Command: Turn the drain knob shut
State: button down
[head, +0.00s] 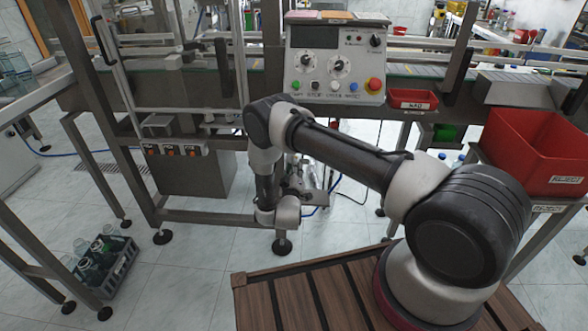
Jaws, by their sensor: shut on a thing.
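My arm reaches from the lower right over to the left, then down below the control panel. My gripper (312,196) is small in the head view, low in front of the machine's legs, pointing to the right and away. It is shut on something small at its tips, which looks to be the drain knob. The knob itself is not clearly visible behind the gripper and wrist, so its turn angle cannot be told.
The control panel (334,57) with dials and a red stop button (373,85) stands above my arm. A red reject bin (541,150) is at right. A crate of bottles (100,262) sits on the floor at left. Machine legs and frame bars surround the gripper.

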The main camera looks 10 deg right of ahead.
jog(key=shift+f, duration=0.1)
jog(key=c, duration=1.3)
grip_release()
jog(key=v, duration=1.2)
